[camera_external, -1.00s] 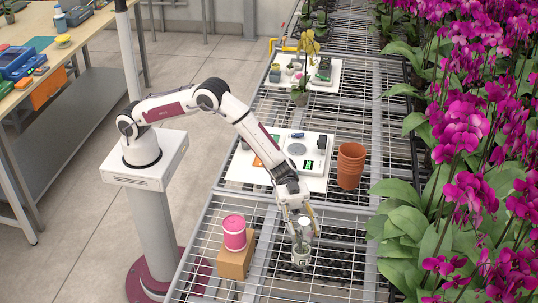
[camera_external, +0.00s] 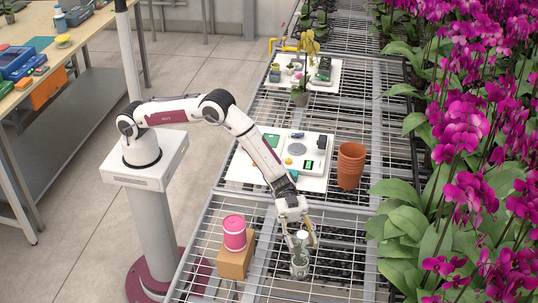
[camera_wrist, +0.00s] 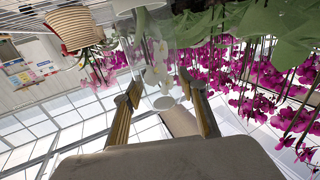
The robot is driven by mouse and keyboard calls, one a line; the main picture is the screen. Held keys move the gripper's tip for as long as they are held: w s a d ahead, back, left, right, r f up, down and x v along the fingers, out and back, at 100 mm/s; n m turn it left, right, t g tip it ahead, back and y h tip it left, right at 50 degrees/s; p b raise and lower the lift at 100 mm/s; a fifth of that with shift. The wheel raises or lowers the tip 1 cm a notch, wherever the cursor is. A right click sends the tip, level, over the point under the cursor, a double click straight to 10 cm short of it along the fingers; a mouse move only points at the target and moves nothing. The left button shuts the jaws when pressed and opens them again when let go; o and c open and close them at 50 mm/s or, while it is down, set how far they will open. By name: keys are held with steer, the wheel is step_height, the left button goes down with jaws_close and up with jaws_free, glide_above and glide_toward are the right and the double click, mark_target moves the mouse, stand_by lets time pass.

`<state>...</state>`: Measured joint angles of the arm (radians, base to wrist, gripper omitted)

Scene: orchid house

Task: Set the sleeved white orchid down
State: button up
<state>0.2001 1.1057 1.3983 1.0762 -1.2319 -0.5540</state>
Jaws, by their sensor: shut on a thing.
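The sleeved white orchid (camera_external: 299,267) is upright in a clear sleeve over the front wire-mesh bench (camera_external: 262,285). It is right of the pink spool-like thing on the box. My gripper (camera_external: 300,242) is shut on the sleeve's upper part from above. In the wrist view, my two fingers (camera_wrist: 160,88) stand on either side of the clear sleeve (camera_wrist: 152,45), with white blooms inside. Whether the pot's base touches the mesh cannot be told.
A pink cylinder (camera_external: 234,233) stands on a cardboard box (camera_external: 236,262) to the left. Stacked terracotta pots (camera_external: 350,166) and a white board (camera_external: 245,172) with a scale are behind. Magenta orchids (camera_external: 465,190) crowd the right. Mesh around the held orchid looks clear.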

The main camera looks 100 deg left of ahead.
mark_target(304, 258)
steer(key=shift+f, duration=0.45)
steer(key=shift+f, duration=2)
steer(key=o, duration=1.6)
steer(key=v, duration=1.2)
